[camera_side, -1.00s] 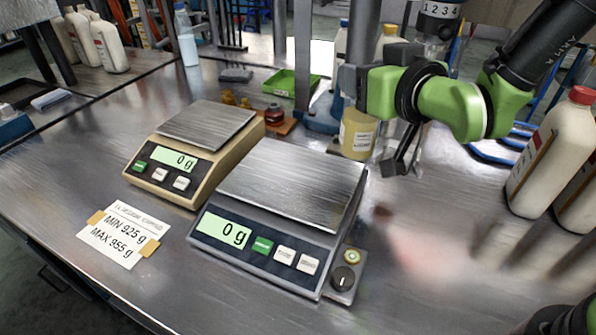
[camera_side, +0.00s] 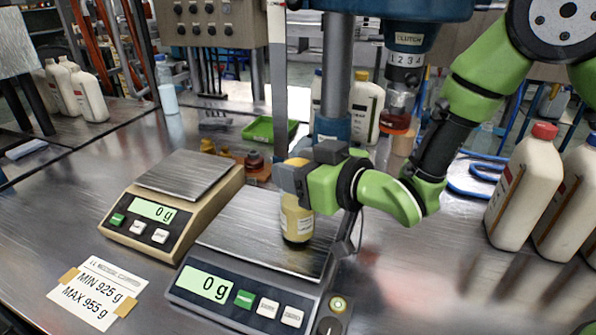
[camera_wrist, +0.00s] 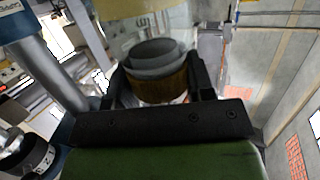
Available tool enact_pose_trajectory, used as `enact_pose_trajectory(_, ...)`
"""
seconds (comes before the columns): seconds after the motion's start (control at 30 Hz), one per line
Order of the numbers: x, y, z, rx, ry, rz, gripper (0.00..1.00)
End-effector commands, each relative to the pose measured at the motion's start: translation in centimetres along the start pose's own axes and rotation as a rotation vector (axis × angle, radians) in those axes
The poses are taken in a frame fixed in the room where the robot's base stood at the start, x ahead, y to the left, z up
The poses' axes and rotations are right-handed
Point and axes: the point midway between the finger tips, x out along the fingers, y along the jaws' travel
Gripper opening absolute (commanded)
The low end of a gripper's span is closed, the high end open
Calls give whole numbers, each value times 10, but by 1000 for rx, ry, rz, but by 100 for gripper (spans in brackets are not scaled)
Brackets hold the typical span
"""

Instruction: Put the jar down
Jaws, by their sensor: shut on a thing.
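The jar (camera_side: 296,222) is a small yellowish container with a pale label. It is upright, over the steel pan of the nearer grey scale (camera_side: 238,213). I cannot tell whether its base touches the pan; the scale display reads 0 g. My gripper (camera_side: 297,176) is shut around the jar's upper part, coming from the right. In the wrist view the jar's round grey top (camera_wrist: 157,58) sits between the two dark fingers. The fingers hide part of the jar.
A beige scale (camera_side: 178,191) stands to the left, its pan empty, reading 0 g. A weight-limit card (camera_side: 97,290) lies in front. A machine column (camera_side: 335,75) rises behind. White bottles with coloured caps (camera_side: 524,178) stand at the right. A green tray (camera_side: 268,130) lies behind.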

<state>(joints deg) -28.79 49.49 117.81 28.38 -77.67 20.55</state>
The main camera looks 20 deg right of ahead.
Motion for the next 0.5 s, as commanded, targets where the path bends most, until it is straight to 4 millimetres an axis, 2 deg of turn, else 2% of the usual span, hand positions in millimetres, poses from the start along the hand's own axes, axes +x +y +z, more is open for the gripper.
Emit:
enact_pose_trajectory(0.07, 1, 0, 6, -1, 0, -1, 1)
enact_pose_trajectory(0.43, 2, 0, 9, 0, 2, 0, 1)
enact_pose_trajectory(0.47, 2, 0, 9, 0, 2, 0, 53)
enact_pose_trajectory(0.5, 2, 0, 9, 0, 2, 0, 63)
